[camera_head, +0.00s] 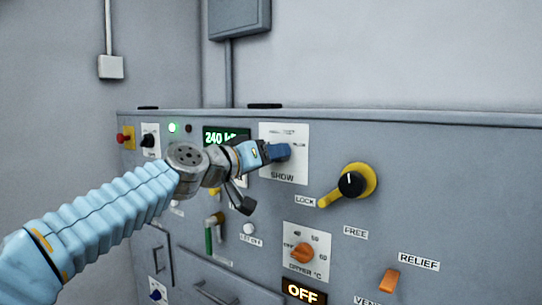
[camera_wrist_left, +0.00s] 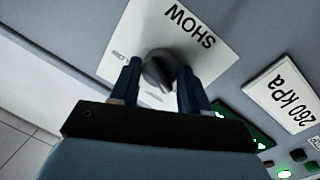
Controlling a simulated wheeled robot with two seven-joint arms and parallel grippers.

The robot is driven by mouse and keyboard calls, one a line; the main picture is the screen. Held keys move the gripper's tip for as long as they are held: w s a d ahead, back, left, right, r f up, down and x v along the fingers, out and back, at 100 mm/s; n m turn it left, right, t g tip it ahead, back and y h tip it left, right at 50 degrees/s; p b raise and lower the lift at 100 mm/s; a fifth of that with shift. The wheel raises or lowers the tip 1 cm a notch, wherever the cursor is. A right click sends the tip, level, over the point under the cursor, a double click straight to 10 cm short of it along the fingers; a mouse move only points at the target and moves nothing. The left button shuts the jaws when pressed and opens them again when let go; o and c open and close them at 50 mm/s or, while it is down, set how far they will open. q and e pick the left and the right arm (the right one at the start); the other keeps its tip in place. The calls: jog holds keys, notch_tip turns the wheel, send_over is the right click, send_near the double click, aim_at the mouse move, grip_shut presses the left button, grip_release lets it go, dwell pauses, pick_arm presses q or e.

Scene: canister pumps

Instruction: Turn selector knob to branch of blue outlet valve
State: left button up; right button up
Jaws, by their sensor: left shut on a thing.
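The selector knob (camera_wrist_left: 159,72) is a dark grey round knob on a white plate marked SHOW (camera_head: 298,170). In the left wrist view it sits between the two dark blue fingers of my left gripper (camera_wrist_left: 157,76), which is shut on it. In the head view my left gripper (camera_head: 283,152) reaches the plate from the left and hides the knob. The small labels around the knob are too blurred to read surely, and I cannot tell which one it points at. No blue outlet valve can be made out. My right gripper is out of view.
A green pressure display (camera_head: 222,137) is left of the plate, partly behind my arm. To the right are a black knob on a yellow lock lever (camera_head: 352,184), an orange dryer knob (camera_head: 302,252) and an orange relief handle (camera_head: 389,280). A green handle (camera_head: 209,237) is below my arm.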

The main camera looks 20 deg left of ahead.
pick_arm(q)
jog(key=shift+r+m+g+y+b, duration=0.15)
jog(key=shift+m+b, duration=0.25)
jog(key=shift+m, duration=0.95)
jog(key=shift+m+g+y+b, duration=0.15)
jog(key=shift+m+b, duration=0.3)
jog(key=shift+m, duration=0.95)
jog(key=shift+r+m+y+b, duration=0.15)
jog(key=shift+m+b, duration=0.25)
jog(key=shift+m, duration=0.95)
jog(key=o, duration=1)
jog(key=shift+f, duration=0.1)
jog(key=shift+o, duration=0.2)
